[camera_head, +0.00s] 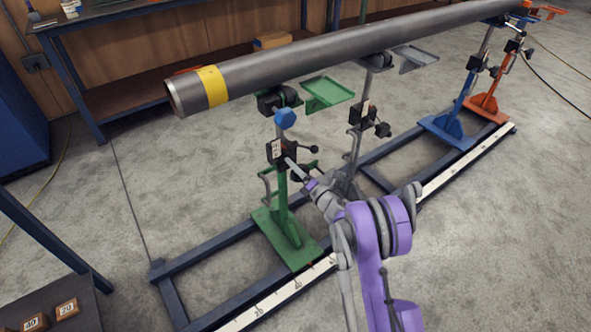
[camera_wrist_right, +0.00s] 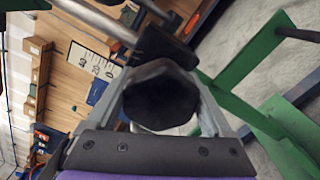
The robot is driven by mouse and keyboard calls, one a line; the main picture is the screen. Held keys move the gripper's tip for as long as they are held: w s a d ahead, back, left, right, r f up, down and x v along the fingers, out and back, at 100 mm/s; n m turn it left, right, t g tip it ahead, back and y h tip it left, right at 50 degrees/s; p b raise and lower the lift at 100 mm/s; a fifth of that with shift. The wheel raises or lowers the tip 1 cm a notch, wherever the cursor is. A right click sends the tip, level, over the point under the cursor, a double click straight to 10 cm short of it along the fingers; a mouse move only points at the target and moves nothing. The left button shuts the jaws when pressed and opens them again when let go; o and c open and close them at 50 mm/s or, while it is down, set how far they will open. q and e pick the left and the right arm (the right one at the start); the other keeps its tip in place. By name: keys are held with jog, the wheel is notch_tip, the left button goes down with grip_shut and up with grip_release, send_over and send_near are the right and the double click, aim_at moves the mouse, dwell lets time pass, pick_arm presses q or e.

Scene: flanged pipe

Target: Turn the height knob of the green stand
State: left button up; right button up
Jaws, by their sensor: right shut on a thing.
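The green stand (camera_head: 282,195) stands on the rail at the near end of the pipe, with a black clamp block and a blue knob (camera_head: 286,118) above it. My right gripper (camera_head: 298,168) reaches the stand's clamp block from the lower right. In the right wrist view a dark, many-sided knob (camera_wrist_right: 160,97) sits between the two fingers, and the gripper is shut on it. The knob's face is toward the wrist camera. In the head view the gripper hides most of this knob. My left gripper is not in view.
A long grey pipe (camera_head: 330,57) with a yellow band lies across the stands. Grey, blue (camera_head: 460,115) and orange (camera_head: 490,95) stands are farther along the rail frame (camera_head: 215,250). A green tray (camera_head: 327,92) juts out above the clamp.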

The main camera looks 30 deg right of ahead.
jog(key=shift+n, duration=0.6)
jog(key=o, duration=1.1)
jog(key=s, duration=0.3)
jog(key=s+p, duration=0.1)
jog(key=s, duration=0.7)
jog(key=shift+d, duration=0.4)
jog(key=shift+w, duration=0.1)
